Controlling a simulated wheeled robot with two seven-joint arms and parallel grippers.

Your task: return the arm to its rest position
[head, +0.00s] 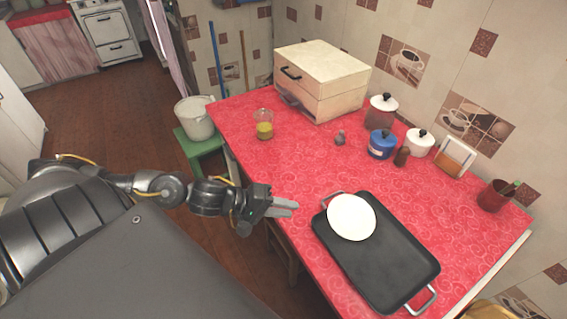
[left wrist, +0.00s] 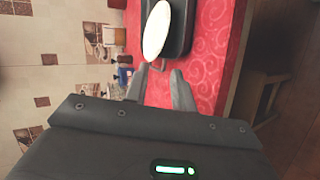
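My left arm (head: 160,188) reaches in from the left in the head view. Its gripper (head: 296,208) is over the near left edge of the red counter (head: 240,115), left of the black tray (head: 385,262). In the left wrist view the two fingers of this gripper (left wrist: 159,69) stand apart with nothing between them, so it is open and empty. A white round plate (head: 351,217) lies on the tray's upper left part, apart from the fingers. The plate also shows ahead of the fingers in the left wrist view (left wrist: 157,30). My right gripper is not in view.
A glass with yellow-green liquid (head: 264,130), a wooden bread box (head: 322,75), lidded jars (head: 382,144) and a dark red cup (head: 494,196) stand along the counter. A bucket (head: 195,118) sits on a green stool (head: 203,148). The counter left of the tray is mostly clear.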

